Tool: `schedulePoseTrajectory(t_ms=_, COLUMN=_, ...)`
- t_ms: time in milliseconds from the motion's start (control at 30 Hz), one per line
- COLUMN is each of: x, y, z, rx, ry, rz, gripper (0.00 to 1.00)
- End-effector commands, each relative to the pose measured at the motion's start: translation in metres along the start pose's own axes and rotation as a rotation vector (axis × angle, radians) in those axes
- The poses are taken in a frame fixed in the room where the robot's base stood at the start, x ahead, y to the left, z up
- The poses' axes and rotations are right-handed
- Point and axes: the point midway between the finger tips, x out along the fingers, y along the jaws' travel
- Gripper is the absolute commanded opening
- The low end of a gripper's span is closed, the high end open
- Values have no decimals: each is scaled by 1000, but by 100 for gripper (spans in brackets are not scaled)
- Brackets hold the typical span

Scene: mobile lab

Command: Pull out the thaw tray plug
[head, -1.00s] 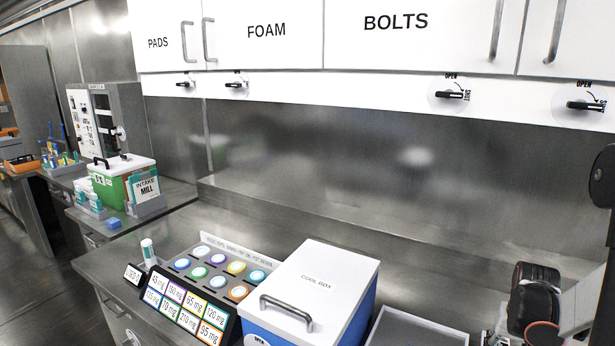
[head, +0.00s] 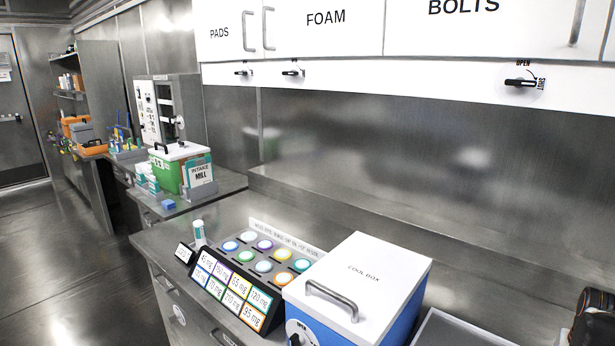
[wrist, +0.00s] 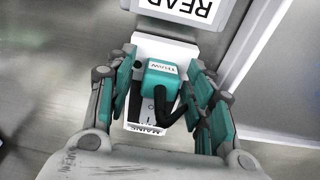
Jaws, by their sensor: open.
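In the wrist view, a teal plug labelled THAW (wrist: 162,78) sits in a white socket strip (wrist: 150,52). A dark cable runs from the plug, and a label reading MAINS is on the strip's near end. My gripper (wrist: 163,88) is open, with one finger on each side of the plug. I cannot tell whether either finger touches it. The plug and socket strip do not show in the head view, where the gripper is also out of sight. I cannot make out the thaw tray for certain.
A white block labelled REAR (wrist: 185,10) lies just beyond the socket strip. In the head view, the cool box (head: 352,272) stands on the steel counter beside a rack of colored caps (head: 265,262). Floor at left (head: 70,270) is clear.

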Motion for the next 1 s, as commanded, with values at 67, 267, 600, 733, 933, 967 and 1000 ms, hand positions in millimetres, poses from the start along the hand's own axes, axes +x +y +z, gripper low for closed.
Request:
schedulePoseTrajectory(t_ms=67, x=1, y=0, z=0, rx=0, ry=0, rz=0, gripper=48)
schedulePoseTrajectory(t_ms=267, x=0, y=0, z=0, rx=0, ry=0, rz=0, gripper=48)
schedulePoseTrajectory(t_ms=600, x=0, y=0, z=0, rx=0, ry=0, rz=0, gripper=48)
schedulePoseTrajectory(t_ms=733, x=0, y=0, z=0, rx=0, ry=0, rz=0, gripper=48)
schedulePoseTrajectory(t_ms=933, x=0, y=0, z=0, rx=0, ry=0, rz=0, gripper=37)
schedulePoseTrajectory(t_ms=967, x=0, y=0, z=0, rx=0, ry=0, rz=0, gripper=30)
schedulePoseTrajectory(t_ms=1000, x=0, y=0, z=0, rx=0, ry=0, rz=0, gripper=21)
